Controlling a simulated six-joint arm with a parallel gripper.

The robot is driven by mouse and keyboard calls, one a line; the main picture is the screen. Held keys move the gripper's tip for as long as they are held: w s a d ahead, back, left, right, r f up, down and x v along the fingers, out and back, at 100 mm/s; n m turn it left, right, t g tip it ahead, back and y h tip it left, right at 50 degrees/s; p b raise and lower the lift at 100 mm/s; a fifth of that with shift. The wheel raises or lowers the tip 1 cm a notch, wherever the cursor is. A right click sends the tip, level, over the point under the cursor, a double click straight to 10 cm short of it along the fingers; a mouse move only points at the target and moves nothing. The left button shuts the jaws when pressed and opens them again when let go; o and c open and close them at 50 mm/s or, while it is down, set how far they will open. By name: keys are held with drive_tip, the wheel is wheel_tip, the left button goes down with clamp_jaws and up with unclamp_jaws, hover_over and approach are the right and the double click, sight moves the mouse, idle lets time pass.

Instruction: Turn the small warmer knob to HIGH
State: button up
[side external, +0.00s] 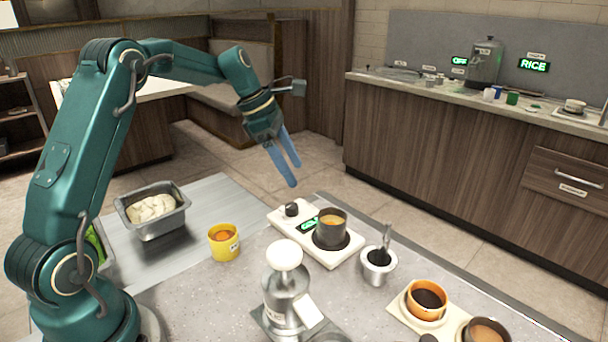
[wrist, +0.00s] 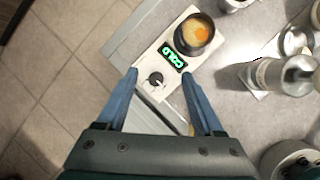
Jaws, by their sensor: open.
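The small white warmer (side external: 345,255) sits on the grey counter, with a dark round knob (side external: 291,209) at its left end. A green lit display beside the knob reads COLD in the wrist view (wrist: 172,60). A dark pot (side external: 331,236) with orange-yellow contents stands on the warmer's other end. My gripper (side external: 294,174) is open and empty, above the knob and pointing down. In the wrist view, the knob (wrist: 156,80) shows between the two blue fingertips, with a light pointer mark on it. The fingers appear apart from the knob.
A yellow cup (side external: 224,244) and a metal pan of pale dough (side external: 153,212) stand left of the warmer. A metal pump dispenser (side external: 285,290) stands in front. A small pot with a ladle (side external: 378,264) and an orange bowl (side external: 427,299) are to the right.

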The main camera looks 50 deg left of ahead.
drive_tip(key=n, duration=0.1)
hover_over(291, 205)
drive_tip(key=s+a, duration=0.2)
drive_tip(key=shift+g, duration=0.3)
drive_tip(key=f, duration=0.5)
drive_tip(key=shift+w+d, duration=0.2)
drive_tip(key=shift+d, duration=0.05)
drive_tip(key=shift+f, duration=0.35)
drive_tip(key=shift+x, duration=2.15)
drive_tip(key=shift+d, duration=0.1)
clamp_jaws()
